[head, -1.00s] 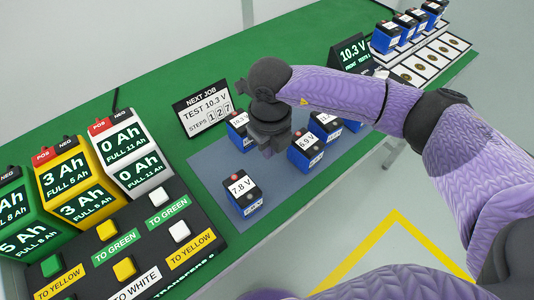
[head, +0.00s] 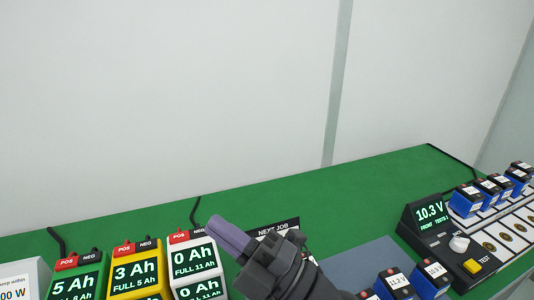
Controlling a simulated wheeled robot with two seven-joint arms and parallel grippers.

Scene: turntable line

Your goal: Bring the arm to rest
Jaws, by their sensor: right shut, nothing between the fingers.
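My left gripper is out of view.
Green, yellow and white charge units (head: 140,270) stand at the lower left. Blue batteries (head: 396,284) sit on the grey mat (head: 345,268). A tester (head: 430,213) reading 10.3 V and a rack of several batteries (head: 467,199) are at right. The green table top (head: 350,200) behind is clear.

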